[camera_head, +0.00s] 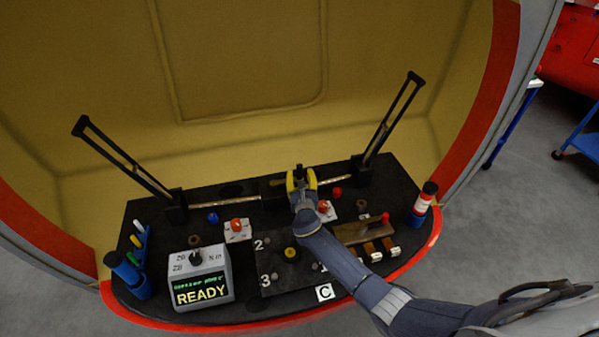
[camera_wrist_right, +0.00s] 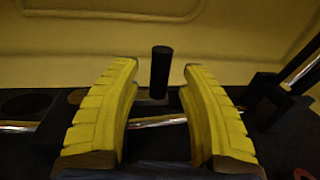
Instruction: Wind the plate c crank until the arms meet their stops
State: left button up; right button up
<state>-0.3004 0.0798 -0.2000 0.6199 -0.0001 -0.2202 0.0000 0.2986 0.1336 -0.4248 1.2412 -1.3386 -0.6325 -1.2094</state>
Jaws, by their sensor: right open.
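My right gripper (camera_head: 301,180) has yellow fingers and reaches to the back middle of the black console. It is open. In the right wrist view, an upright black handle (camera_wrist_right: 160,73), seemingly the crank's grip, stands in the gap between the open fingers (camera_wrist_right: 160,105), with space on both sides. A metal rod (camera_wrist_right: 155,121) runs across behind the fingers. Two slotted black arms, the left one (camera_head: 122,157) and the right one (camera_head: 396,117), rise tilted outward from blocks on the rod. My left gripper is not in view.
A box reading READY (camera_head: 201,277) stands front left, near blue holders (camera_head: 134,278) with pens. A red-knobbed lever (camera_head: 385,218) and red button (camera_head: 236,225) rise from the console (camera_head: 190,232). A yellow wall closes the back.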

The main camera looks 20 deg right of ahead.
jog(key=shift+w+d, duration=0.2)
jog(key=shift+w, duration=0.9)
jog(key=shift+c, duration=0.4)
grip_shut()
